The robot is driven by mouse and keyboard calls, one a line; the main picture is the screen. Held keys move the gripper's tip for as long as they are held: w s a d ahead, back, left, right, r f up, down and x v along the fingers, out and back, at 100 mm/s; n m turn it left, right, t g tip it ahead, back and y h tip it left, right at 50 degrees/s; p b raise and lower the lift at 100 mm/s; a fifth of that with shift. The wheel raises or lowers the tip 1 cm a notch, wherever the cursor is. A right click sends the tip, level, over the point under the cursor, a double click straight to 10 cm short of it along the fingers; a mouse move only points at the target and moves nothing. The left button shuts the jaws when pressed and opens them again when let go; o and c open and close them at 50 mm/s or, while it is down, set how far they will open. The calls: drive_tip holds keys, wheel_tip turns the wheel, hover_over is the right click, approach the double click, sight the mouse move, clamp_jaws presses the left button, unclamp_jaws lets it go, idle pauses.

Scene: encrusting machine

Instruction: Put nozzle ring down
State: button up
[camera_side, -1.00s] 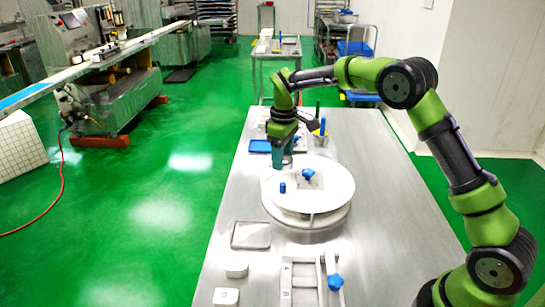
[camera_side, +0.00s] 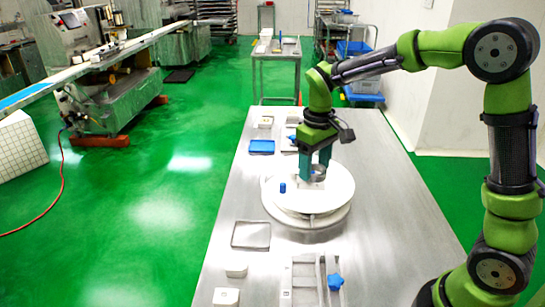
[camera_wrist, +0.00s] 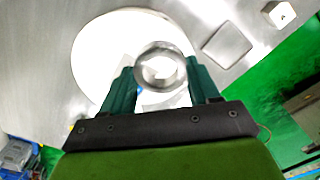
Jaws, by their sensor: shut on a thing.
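The nozzle ring (camera_wrist: 160,66) is a silvery metal ring with an open centre. My gripper (camera_wrist: 161,84) is shut on it, with one green finger on each side. In the side view my gripper (camera_side: 315,178) is over the white round turntable (camera_side: 336,197), and the ring (camera_side: 317,171) shows between the fingers. The turntable also fills the middle of the wrist view (camera_wrist: 95,62). I cannot tell whether the ring touches anything below it. A bit of a pale plate and a blue part show under the ring, mostly hidden by the gripper.
A small blue peg (camera_side: 283,188) stands on the turntable left of my gripper. A square metal tray (camera_side: 251,235), white blocks (camera_side: 236,270) and a rack with a blue knob (camera_side: 335,282) lie in front. A blue tray (camera_side: 261,147) lies behind. The table's right side is clear.

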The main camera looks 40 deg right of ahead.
drive_tip(key=s+a+r, duration=0.1)
drive_tip(key=s+r, duration=0.1)
drive_tip(key=s, duration=0.1)
drive_tip(key=n, duration=0.4)
approach(254, 234)
wheel_tip(254, 234, down, 6)
drive_tip(key=shift+f, duration=0.2)
drive_tip(key=shift+f, duration=0.1)
